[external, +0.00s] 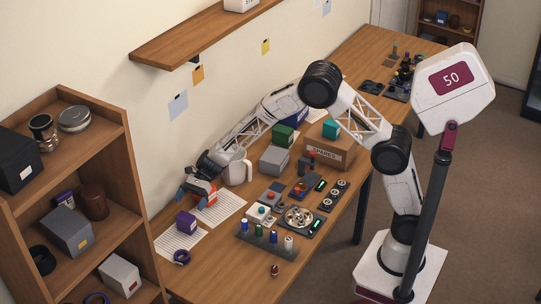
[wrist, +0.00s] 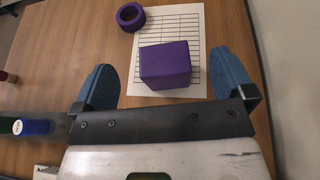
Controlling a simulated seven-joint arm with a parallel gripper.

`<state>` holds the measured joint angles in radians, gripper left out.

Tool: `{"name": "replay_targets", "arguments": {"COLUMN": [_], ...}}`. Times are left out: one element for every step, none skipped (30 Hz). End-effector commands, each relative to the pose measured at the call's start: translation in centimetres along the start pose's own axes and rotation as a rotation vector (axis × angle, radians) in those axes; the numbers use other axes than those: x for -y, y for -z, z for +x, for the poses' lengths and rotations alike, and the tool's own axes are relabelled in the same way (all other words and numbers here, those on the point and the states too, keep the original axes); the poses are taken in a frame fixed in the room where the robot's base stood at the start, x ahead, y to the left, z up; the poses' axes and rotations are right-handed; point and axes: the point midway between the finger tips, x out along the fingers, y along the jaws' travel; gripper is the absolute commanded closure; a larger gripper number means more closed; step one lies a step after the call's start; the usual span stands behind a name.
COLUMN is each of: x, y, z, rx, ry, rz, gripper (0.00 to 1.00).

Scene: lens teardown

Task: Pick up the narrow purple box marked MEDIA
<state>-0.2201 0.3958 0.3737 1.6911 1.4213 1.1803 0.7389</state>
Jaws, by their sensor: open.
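A purple box (external: 186,221) stands on a printed sheet near the left end of the bench. In the wrist view the purple box (wrist: 165,66) lies between my two spread blue fingers, apart from both. No MEDIA marking is readable on it. Another small purple item (external: 64,201) sits on the left shelf, partly hidden by a grey box; its marking is not readable either. My gripper (external: 198,196) is open and empty, above the sheets, just beyond the bench box.
A purple ring (wrist: 131,16) lies beside the box at the sheet's edge. A white mug (external: 236,168) stands close to my gripper. A rack of coloured bottles (external: 266,238) and several lens parts stand to the right. The front left bench corner is clear.

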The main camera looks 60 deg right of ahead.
Motion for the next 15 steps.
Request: {"name": "replay_targets", "arguments": {"x": [0.0, 0.0, 0.0, 0.0, 0.0, 0.0, 0.0, 0.0, 0.0, 0.0, 0.0, 0.0, 0.0, 0.0, 0.0], "y": [0.8, 1.1, 1.6, 1.8, 2.1, 2.3, 2.5, 2.6, 2.8, 2.9, 2.9, 3.0, 3.0, 3.0, 3.0], "z": [0.3, 0.5, 0.7, 0.8, 0.9, 1.0, 1.0, 1.1, 1.2, 1.2, 1.2, 1.2, 1.2, 1.2, 1.2], "rx": [0.0, 0.0, 0.0, 0.0, 0.0, 0.0, 0.0, 0.0, 0.0, 0.0, 0.0, 0.0, 0.0, 0.0, 0.0], "ry": [-0.001, -0.001, 0.0, 0.0, 0.0, 0.0, 0.0, 0.0, 0.0, 0.0, 0.0, 0.0, 0.0, 0.0, 0.0], "rz": [0.003, 0.004, 0.003, 0.002, 0.001, 0.001, 0.001, 0.001, 0.001, 0.001, 0.001, 0.001, 0.0, 0.0, 0.0], "gripper": [0.0, 0.0, 0.0, 0.0, 0.0, 0.0, 0.0, 0.0, 0.0, 0.0, 0.0, 0.0, 0.0, 0.0, 0.0]}}
